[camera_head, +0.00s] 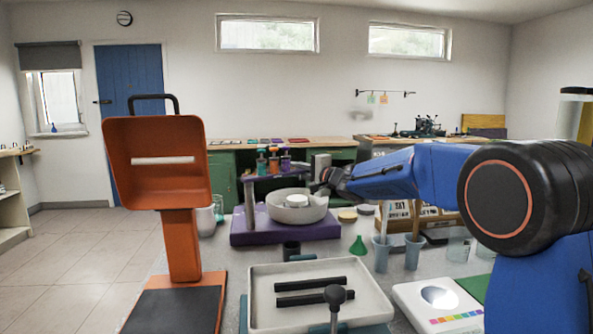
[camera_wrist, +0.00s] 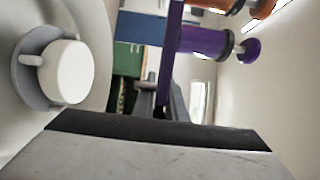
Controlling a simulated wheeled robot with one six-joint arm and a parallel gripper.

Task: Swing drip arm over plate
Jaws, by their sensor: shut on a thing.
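The purple drip arm (camera_head: 275,176) reaches right from an upright post on a purple base (camera_head: 270,236). It carries several small coloured droppers (camera_head: 273,161). Below it sits a round pale basin (camera_head: 297,214) with a white disc-shaped piece (camera_head: 297,200) at its middle, perhaps the plate. In the wrist view the white piece (camera_wrist: 66,72) is at the left, and the drip arm (camera_wrist: 172,42) runs down to the fingers. My gripper (camera_head: 322,184) is at the arm's right end, at the basin's right rim. Its fingers (camera_wrist: 161,100) appear shut on the drip arm's end; the contact is partly hidden.
An orange stand (camera_head: 182,245) rises at the left. A white tray (camera_head: 318,315) with two black bars lies in front. A green funnel (camera_head: 358,246), grey-blue cups (camera_head: 381,254) and a white palette board (camera_head: 440,306) stand to the right. A purple dropper (camera_wrist: 205,42) is close to the fingers.

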